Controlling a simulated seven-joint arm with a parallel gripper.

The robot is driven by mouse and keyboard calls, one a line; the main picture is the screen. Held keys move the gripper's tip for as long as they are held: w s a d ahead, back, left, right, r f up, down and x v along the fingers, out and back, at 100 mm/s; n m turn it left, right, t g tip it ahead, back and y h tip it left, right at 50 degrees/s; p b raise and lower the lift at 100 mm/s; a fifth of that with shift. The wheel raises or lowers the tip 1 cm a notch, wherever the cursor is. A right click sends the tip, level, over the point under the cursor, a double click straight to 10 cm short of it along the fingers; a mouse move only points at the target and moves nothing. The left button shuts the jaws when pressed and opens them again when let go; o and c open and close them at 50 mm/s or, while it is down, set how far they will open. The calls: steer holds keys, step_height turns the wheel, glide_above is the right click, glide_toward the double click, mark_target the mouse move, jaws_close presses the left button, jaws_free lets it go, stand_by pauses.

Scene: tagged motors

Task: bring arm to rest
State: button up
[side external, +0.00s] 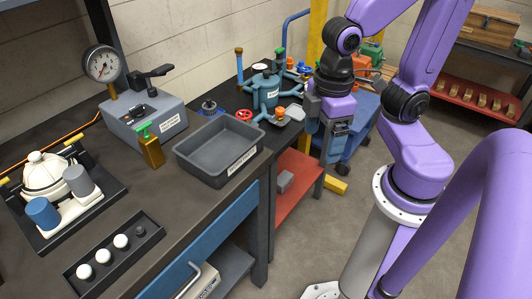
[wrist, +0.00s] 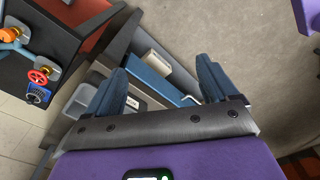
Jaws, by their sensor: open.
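My gripper (side external: 327,155) hangs at the end of my purple arm, beyond the right edge of the workbench, pointing down. In the wrist view my gripper (wrist: 163,82) shows its two blue fingers wide apart with nothing between them. The space between them looks down past the bench's shelf to the floor. A labelled grey bin (side external: 192,157) sits on the bench left of my gripper and appears empty.
A grey box with a black lever (side external: 150,124), a gauge (side external: 101,63) and a black tray with white knobs (side external: 151,241) occupy the bench (side external: 185,205). A blue cart (side external: 362,118) stands behind my gripper. A yellow block (side external: 335,184) lies on the floor. Open floor lies right of the bench.

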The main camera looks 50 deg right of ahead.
steer(key=s, duration=0.1)
steer(key=s+n, duration=0.1)
steer(key=s+d, duration=0.1)
steer(key=shift+d+f+n, duration=0.1)
steer(key=shift+f+n, duration=0.2)
steer(key=shift+c, duration=0.3)
stand_by(1.3)
